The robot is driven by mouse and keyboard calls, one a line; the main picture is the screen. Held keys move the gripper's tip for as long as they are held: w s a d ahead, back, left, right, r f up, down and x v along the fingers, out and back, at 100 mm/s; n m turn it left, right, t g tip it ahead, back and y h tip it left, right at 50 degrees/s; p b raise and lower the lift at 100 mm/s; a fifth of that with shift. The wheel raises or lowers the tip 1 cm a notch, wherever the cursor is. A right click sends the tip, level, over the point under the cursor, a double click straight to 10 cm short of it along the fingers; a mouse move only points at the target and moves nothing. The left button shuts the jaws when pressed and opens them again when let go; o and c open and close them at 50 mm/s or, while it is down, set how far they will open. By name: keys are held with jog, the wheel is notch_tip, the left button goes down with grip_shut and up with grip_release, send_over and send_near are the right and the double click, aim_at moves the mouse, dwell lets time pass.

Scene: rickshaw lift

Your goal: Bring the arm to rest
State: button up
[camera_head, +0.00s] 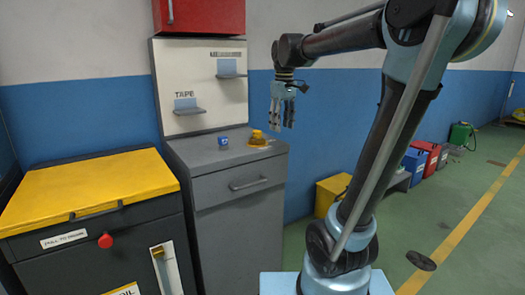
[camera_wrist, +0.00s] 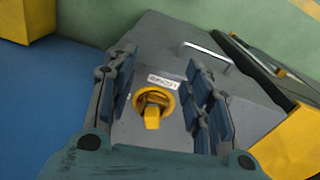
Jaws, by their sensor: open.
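My gripper (camera_head: 282,112) hangs in the air in front of the blue and white wall, above the right end of the grey cabinet (camera_head: 238,205). Its fingers point down and are apart, with nothing between them. In the wrist view my gripper (camera_wrist: 165,105) is open over the cabinet top. A yellow knob (camera_wrist: 152,110) on a round yellow base shows between the fingers, well below them. It also shows in the head view (camera_head: 257,138) on the cabinet's right side, next to a label in the wrist view.
A small blue item (camera_head: 223,142) stands on the cabinet. A panel (camera_head: 200,85) with small shelves rises behind it, under a red box (camera_head: 200,15). A yellow-topped dark chest (camera_head: 90,190) stands at left. A yellow box (camera_head: 331,193) and coloured bins (camera_head: 425,158) line the wall.

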jog(key=s+d+f+m, duration=0.4)
jog(key=s+d+f, duration=0.2)
jog(key=s+f, duration=0.5)
jog(key=s+d+f+m+t, duration=0.1)
jog(key=s+d+f+m, duration=0.3)
jog(key=s+f, duration=0.7)
notch_tip(320, 180, down, 3)
jog(key=shift+s+d+f+t, duration=0.2)
jog(key=shift+s+d+t, duration=0.1)
jog(key=shift+d, duration=0.7)
jog(key=shift+w+f, duration=0.2)
jog(key=shift+w, duration=0.2)
jog(key=shift+c, duration=0.5)
